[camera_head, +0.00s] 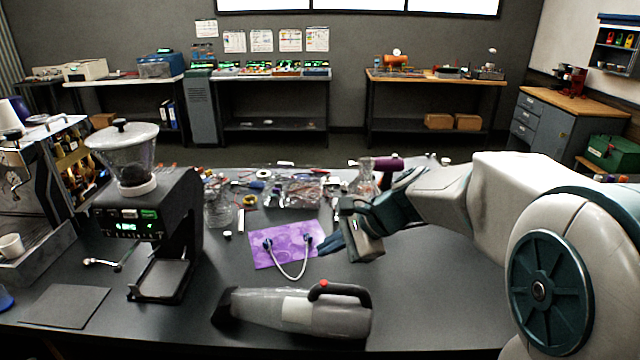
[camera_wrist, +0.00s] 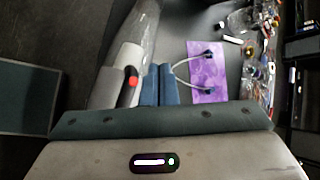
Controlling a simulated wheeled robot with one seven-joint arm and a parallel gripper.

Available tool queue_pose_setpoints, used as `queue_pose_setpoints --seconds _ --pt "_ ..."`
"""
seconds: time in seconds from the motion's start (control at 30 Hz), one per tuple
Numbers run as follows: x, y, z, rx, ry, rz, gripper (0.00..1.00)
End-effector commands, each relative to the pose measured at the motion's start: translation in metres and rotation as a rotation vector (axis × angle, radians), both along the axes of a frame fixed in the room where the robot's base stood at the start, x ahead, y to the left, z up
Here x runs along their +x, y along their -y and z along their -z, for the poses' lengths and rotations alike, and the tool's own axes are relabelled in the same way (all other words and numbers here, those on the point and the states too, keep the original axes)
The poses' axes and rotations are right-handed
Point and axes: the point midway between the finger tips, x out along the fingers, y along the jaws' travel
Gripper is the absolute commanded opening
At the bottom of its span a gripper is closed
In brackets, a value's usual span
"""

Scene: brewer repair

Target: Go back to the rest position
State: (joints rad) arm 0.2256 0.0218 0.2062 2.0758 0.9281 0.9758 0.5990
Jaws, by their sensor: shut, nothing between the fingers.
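My gripper (camera_head: 331,244) is above the table, to the right of a purple mat (camera_head: 284,233). Its blue fingers (camera_wrist: 158,85) are together in the wrist view, with nothing between them. A cable with two dark ends (camera_head: 305,262) lies on the purple mat and loops over its front edge. The mat (camera_wrist: 202,92) also shows beside the fingers in the wrist view. My arm reaches in from the right side of the head view.
A handheld vacuum (camera_head: 300,313) lies at the table's front. A coffee grinder (camera_head: 150,215) and an espresso machine (camera_head: 40,190) stand at left. Glassware and small parts (camera_head: 290,190) clutter the back of the table. The table's right part (camera_head: 440,290) is clear.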

Motion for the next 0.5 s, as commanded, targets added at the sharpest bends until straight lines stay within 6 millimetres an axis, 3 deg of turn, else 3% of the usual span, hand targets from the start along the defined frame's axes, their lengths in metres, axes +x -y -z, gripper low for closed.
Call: queue_pose_setpoints --seconds 0.17,0.3,0.5 --pt "-0.040 0.014 0.005 -0.184 0.099 -0.148 0.00" --pt "-0.091 0.042 0.013 -0.431 0.222 -0.366 0.00" --pt "-0.151 0.088 0.024 -0.747 0.360 -0.685 0.00"
